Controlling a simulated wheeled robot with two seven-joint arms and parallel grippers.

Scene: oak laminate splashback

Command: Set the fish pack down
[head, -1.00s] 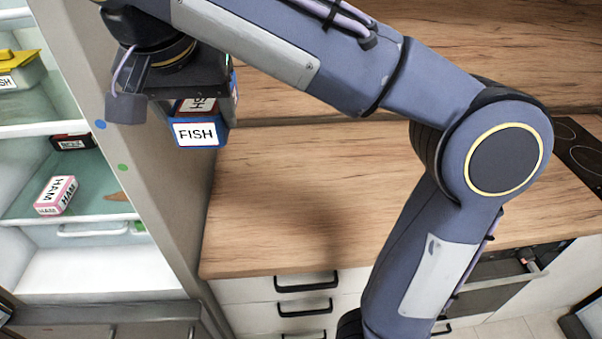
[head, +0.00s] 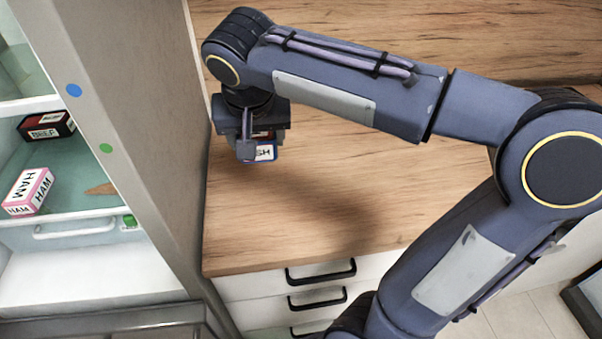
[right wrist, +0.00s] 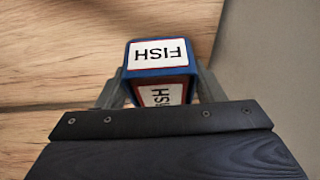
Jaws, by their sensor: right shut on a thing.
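The fish pack (head: 265,152) is a small blue and red box with white FISH labels. My right gripper (head: 258,140) is shut on it, above the left part of the wooden counter (head: 330,205). In the head view the gripper hides much of the pack. In the right wrist view the pack (right wrist: 158,54) sits between the two fingers, with two FISH labels showing and wood grain behind it. I cannot tell how high the pack is above the counter. My left gripper is not in view.
An open fridge (head: 150,120) stands at the left, its side wall close to the gripper. Its shelf holds a pink and white ham pack (head: 28,190) and a black and red beef pack (head: 45,127). The counter's middle and front are clear.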

